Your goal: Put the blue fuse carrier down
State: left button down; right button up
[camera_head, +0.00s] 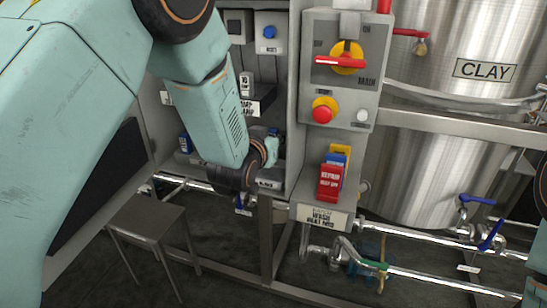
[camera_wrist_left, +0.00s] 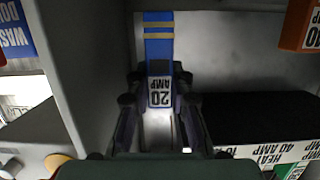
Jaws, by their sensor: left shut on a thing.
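The blue fuse carrier (camera_wrist_left: 158,22) has two tan bands and a white 20 AMP label, shown upside down in the left wrist view. My left gripper (camera_wrist_left: 160,88) is shut on it, with a dark finger on each side of the label. In the head view my left gripper (camera_head: 268,150) reaches into the open grey cabinet, near its lower shelf. My arm and wrist hide most of the carrier there. I cannot tell whether the carrier touches the surface behind or below it. My right gripper is out of view.
The cabinet's divider (camera_wrist_left: 72,70) stands close to the left of the gripper. A HEAT 40 AMP label (camera_wrist_left: 275,155) is at lower right, and an orange part (camera_wrist_left: 300,25) at upper right. The switch panel (camera_head: 340,75) stands right of the cabinet. A stool (camera_head: 147,217) is below.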

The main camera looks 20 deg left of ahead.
pick_arm(q)
jog(key=shift+w+a+f, duration=0.15)
jog(key=shift+w+f, duration=0.05)
jog(key=shift+f, duration=0.4)
jog(key=shift+w+a+f, duration=0.15)
jog(key=shift+f, duration=0.45)
jog(key=f, duration=0.1)
jog(key=f+b, duration=0.1)
jog(key=f, duration=0.1)
jog(key=shift+s+d+f+b, duration=0.1)
jog(key=shift+s+d+b, duration=0.1)
jog(key=shift+d+b, duration=0.1)
jog(key=shift+w+a+f, duration=0.25)
jog(key=shift+w, duration=0.1)
jog(key=c, duration=1.6)
grip_release()
jog(key=o, duration=0.4)
jog(key=shift+s+d+r, duration=0.15)
jog(key=shift+s+r, duration=0.1)
jog(key=shift+s, duration=0.05)
jog(key=shift+w+f, duration=0.2)
jog(key=p+v, duration=0.2)
jog(key=v, duration=1)
jog(key=shift+s+r, duration=0.1)
